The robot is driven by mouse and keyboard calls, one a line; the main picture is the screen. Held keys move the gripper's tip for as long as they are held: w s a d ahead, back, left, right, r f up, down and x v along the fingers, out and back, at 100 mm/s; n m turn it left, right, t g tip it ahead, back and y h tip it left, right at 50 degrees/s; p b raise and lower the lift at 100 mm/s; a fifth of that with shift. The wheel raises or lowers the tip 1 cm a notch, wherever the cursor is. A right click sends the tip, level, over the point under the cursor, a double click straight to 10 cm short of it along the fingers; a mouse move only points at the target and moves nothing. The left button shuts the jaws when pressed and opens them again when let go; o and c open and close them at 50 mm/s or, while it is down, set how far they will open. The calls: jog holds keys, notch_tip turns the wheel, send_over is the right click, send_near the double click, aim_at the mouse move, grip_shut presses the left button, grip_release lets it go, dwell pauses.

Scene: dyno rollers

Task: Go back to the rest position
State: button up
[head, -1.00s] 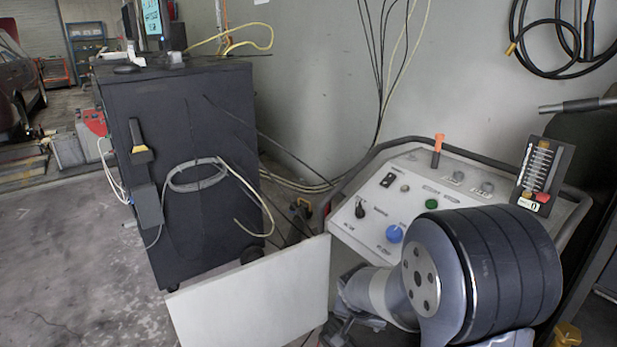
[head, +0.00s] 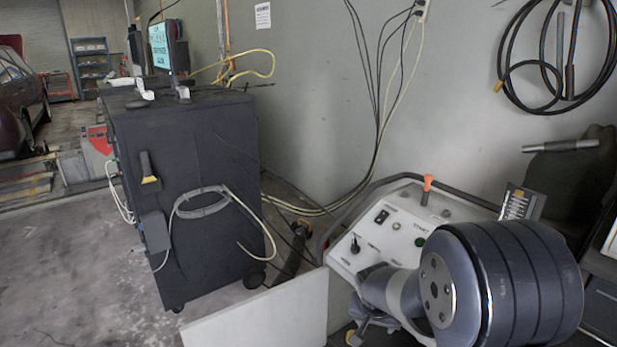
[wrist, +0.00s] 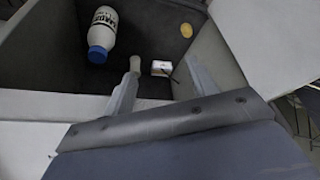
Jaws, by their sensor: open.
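My gripper (wrist: 166,78) shows in the wrist view with its two grey fingers spread apart. Nothing is held between them. My arm's large dark joint fills the lower right of the head view, in front of the sloped control panel (head: 343,262). The fingers are not clearly made out in the head view. In the wrist view, a dark-floored bin or tray (wrist: 50,70) lies beyond the fingers. It holds a white bottle with a blue cap (wrist: 102,35), a small white box (wrist: 161,68) and a yellow round piece (wrist: 187,30).
A dark wheeled cabinet (head: 205,150) with a monitor (head: 160,45) stands at left. A white board (head: 265,318) stands low between it and the panel. Black hoses (head: 545,60) hang on the wall at upper right. Floor (head: 60,250) at left is clear.

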jog(key=shift+s+d+r+p, duration=0.15)
jog(key=shift+r+p, duration=0.25)
jog(key=shift+r, duration=0.2)
jog(key=shift+s+d+r+p, duration=0.1)
jog(key=shift+d+r+p, duration=0.2)
jog(key=shift+r, duration=0.35)
jog(key=shift+s+d+r+p, duration=0.1)
jog(key=shift+r+p, duration=0.35)
jog(key=shift+r, duration=0.15)
jog(key=shift+r, duration=0.1)
